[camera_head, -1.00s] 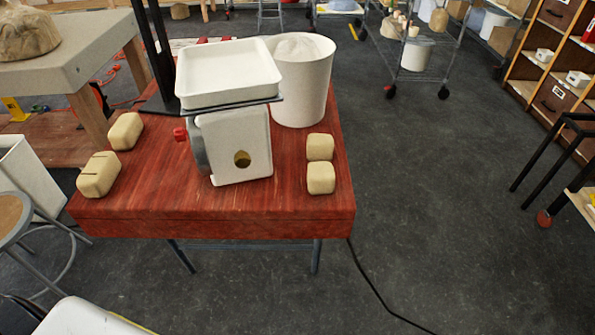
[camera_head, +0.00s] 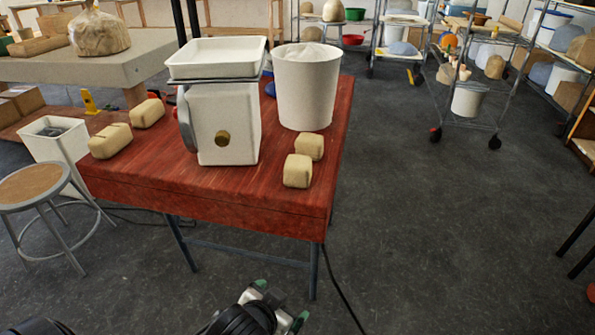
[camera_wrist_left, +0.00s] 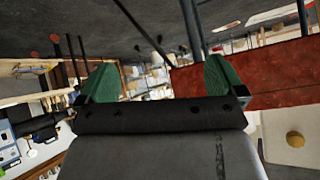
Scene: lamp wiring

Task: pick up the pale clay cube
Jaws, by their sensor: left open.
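Two pale clay cubes sit together at the right side of the red table: a nearer one (camera_head: 297,172) and one just behind it (camera_head: 310,146). They look alike, so I cannot tell which one is meant. My left gripper (camera_head: 283,303) is low at the bottom of the head view, in front of the table and well apart from both cubes. In the left wrist view its two green fingers (camera_wrist_left: 162,80) are spread with nothing between them. Neither cube shows in that view. My right gripper is not seen.
A white machine with a tray (camera_head: 223,115) and a white bucket (camera_head: 304,88) stand behind the cubes on the red table (camera_head: 230,195). Two longer clay blocks (camera_head: 110,141) (camera_head: 147,113) lie at its left. A stool (camera_head: 35,187) stands at left.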

